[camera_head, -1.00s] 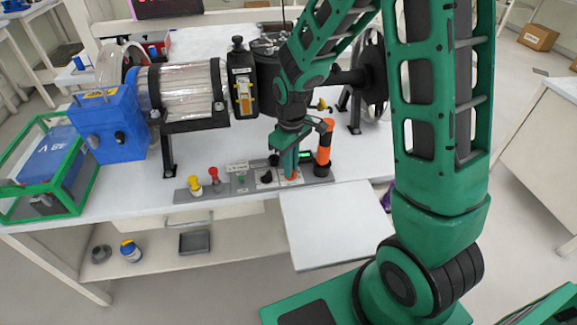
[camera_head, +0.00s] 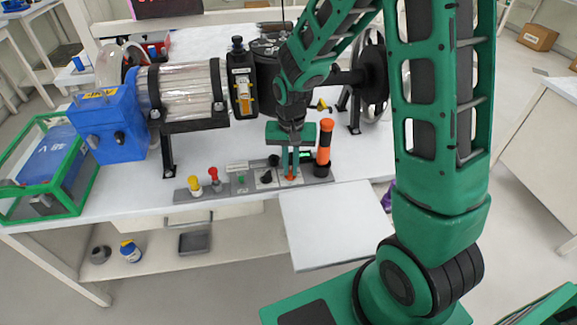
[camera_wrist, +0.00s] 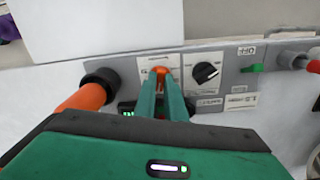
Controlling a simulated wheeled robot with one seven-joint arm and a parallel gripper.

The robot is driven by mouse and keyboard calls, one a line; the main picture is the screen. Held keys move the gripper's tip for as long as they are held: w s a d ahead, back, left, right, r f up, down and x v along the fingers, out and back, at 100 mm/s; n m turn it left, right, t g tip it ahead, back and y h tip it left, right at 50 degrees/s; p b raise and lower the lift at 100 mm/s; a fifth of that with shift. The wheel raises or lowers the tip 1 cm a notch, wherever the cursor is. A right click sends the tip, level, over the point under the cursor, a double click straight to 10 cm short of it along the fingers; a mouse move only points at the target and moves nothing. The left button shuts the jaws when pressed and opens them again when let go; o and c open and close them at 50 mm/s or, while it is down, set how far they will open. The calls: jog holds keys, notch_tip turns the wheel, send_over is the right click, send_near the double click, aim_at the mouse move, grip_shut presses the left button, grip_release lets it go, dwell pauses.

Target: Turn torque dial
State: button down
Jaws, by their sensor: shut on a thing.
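A grey control panel (camera_head: 228,188) lies along the front edge of the white bench. My gripper (camera_head: 291,173) points down at its right part. In the wrist view, my gripper's (camera_wrist: 161,76) two green fingers are close together on a small orange dial (camera_wrist: 160,71), which sits on a white plate. The fingers hide most of this dial, and I cannot read its label. A black knob (camera_wrist: 206,73) with a white pointer mark stands beside it on its own plate, apart from the fingers.
An orange-and-black upright handle (camera_head: 323,148) stands close to the right of my gripper. Red (camera_head: 213,174) and yellow (camera_head: 195,184) buttons and a green switch (camera_wrist: 257,68) are on the panel's other side. A clear-cased motor rig (camera_head: 188,92) stands behind. A white board (camera_head: 338,222) juts out in front.

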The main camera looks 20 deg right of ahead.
jog(key=m, duration=0.5)
jog(key=shift+w+r+m, duration=0.1)
jog(key=shift+w+m, duration=0.15)
jog(key=shift+m, duration=0.15)
jog(key=m, duration=0.4)
jog(key=shift+m, duration=0.3)
jog(key=c, duration=1.9)
grip_release()
jog(key=shift+o, duration=0.4)
jog(key=shift+s, duration=0.1)
